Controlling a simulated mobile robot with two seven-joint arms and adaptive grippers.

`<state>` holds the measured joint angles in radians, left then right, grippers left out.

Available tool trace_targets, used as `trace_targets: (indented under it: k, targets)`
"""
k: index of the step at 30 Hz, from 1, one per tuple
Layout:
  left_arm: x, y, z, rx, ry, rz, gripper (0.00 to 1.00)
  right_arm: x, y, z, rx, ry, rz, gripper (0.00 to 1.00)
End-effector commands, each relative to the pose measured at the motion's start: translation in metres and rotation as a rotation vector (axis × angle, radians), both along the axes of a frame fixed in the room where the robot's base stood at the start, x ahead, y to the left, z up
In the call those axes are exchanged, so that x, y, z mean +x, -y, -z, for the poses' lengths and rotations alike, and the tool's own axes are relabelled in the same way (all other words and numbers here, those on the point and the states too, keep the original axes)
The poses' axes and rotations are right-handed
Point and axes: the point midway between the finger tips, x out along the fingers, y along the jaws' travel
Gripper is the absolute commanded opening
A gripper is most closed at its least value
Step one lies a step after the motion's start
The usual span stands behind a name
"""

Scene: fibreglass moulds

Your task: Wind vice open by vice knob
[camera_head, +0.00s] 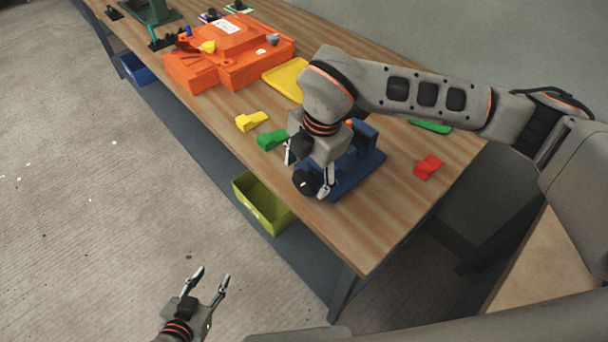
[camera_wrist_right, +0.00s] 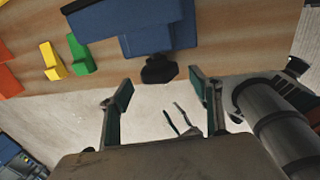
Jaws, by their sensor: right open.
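The blue vice (camera_head: 366,166) stands near the front edge of the wooden table. Its round black vice knob (camera_head: 304,183) points out over that edge. In the right wrist view the vice (camera_wrist_right: 125,22) is at the top and the knob (camera_wrist_right: 159,70) shows below it. My right gripper (camera_head: 308,172) is open at the knob, with one finger to each side in the head view. In the wrist view the knob lies between and slightly beyond the fingertips (camera_wrist_right: 162,86), with gaps on both sides. My left gripper (camera_head: 212,274) is open and empty, low over the floor.
Yellow (camera_head: 251,122), green (camera_head: 271,139) and red (camera_head: 428,167) pieces lie around the vice. An orange mould (camera_head: 230,60) and a yellow tray (camera_head: 285,79) are further back. A yellow-green bin (camera_head: 262,205) sits below the table edge. Floor at left is clear.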

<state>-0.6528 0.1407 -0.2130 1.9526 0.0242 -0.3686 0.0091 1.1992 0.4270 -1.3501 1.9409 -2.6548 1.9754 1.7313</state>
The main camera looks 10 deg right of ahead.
Motion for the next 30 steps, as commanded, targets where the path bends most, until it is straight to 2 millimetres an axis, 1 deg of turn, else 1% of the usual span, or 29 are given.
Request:
trace_targets:
  k: [1, 3, 9, 13, 19, 20, 21, 23, 24, 30]
  targets:
    - [0.000, 0.000, -0.002, 0.000, 0.001, 0.000, 0.40, 0.000, -0.001, 0.008, 0.000, -0.004, 0.000, 0.63]
    - [0.001, 0.000, -0.005, -0.001, 0.003, 0.000, 0.40, 0.002, -0.002, 0.018, 0.000, -0.003, 0.000, 0.63]
    - [0.003, 0.001, -0.011, -0.003, 0.011, -0.001, 0.40, 0.006, -0.005, 0.038, 0.001, 0.000, -0.001, 0.63]
    - [0.005, 0.001, -0.014, -0.005, 0.017, -0.001, 0.40, 0.006, -0.005, 0.043, 0.000, 0.000, -0.002, 0.63]
    - [0.007, 0.001, -0.014, -0.005, 0.019, -0.002, 0.40, 0.007, -0.005, 0.043, 0.001, 0.001, -0.003, 0.63]
    - [0.007, 0.001, -0.014, -0.005, 0.019, -0.002, 0.40, 0.007, -0.005, 0.043, 0.001, 0.000, -0.002, 0.61]
    - [0.007, 0.001, -0.014, -0.005, 0.019, -0.002, 0.40, 0.007, -0.005, 0.043, 0.001, 0.000, -0.002, 0.50]
    - [0.007, 0.001, -0.014, -0.005, 0.019, -0.002, 0.40, 0.007, -0.005, 0.043, 0.001, 0.000, -0.002, 0.35]
    - [0.007, 0.001, -0.014, -0.005, 0.019, -0.002, 0.40, 0.007, -0.005, 0.043, 0.001, 0.000, -0.002, 0.24]
    - [0.006, 0.001, -0.012, -0.004, 0.015, -0.001, 0.40, 0.007, -0.005, 0.043, -0.001, -0.002, -0.003, 0.24]
